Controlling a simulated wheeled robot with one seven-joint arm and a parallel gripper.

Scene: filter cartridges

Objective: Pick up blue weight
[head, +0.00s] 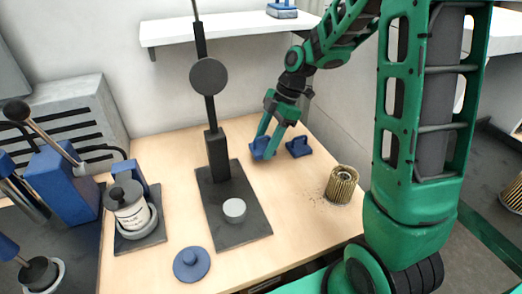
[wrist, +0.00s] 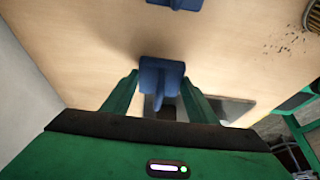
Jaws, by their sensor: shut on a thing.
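My gripper (head: 270,143) reaches down over the back of the wooden table and is shut on a blue weight (head: 260,151). In the wrist view, the fingers of my gripper (wrist: 160,84) flank the blue weight (wrist: 160,68), a squarish block with a narrow upright part. Whether its base touches the table is hard to tell. A second blue weight (head: 299,147) lies on the table just to the right, apart from my gripper. It also shows, cut off, at the top of the wrist view (wrist: 176,4).
A black stand (head: 218,155) with a grey disc stands left of my gripper, a small grey cylinder (head: 234,208) on its base. A ribbed brass filter (head: 341,184) stands right, with dark specks around it. A round blue lid (head: 192,263) lies in front; a labelled jar (head: 130,212) stands left.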

